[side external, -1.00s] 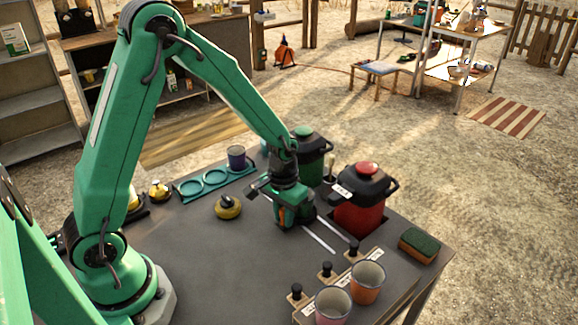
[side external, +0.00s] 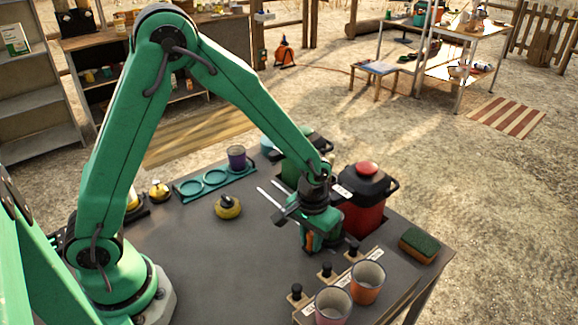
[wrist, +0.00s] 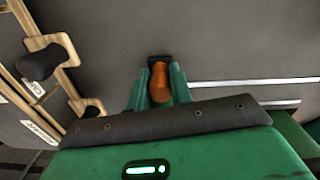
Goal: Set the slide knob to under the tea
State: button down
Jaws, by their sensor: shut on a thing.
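The orange slide knob (wrist: 160,84) sits between my two green fingers in the wrist view. My gripper (side external: 318,246) is shut on it, low over the table and in front of the red jug (side external: 362,207). Two silver rails (side external: 274,200) run along the table to the left of my gripper; they also show at the right of the wrist view (wrist: 255,84). A green jug (side external: 291,170) stands farther left, partly hidden by my arm. The gripper hides most of the knob in the side view.
Wooden holders with black knobs (side external: 327,270) and two cups (side external: 367,281) stand near the front right. A green sponge (side external: 419,243) lies at the right edge. The middle front is clear.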

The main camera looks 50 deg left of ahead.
jog(key=c, duration=1.2)
grip_release()
jog(key=shift+d, duration=0.2)
jog(key=shift+c, duration=0.2)
jog(key=shift+r, duration=3.95)
jog(key=shift+r, duration=0.1)
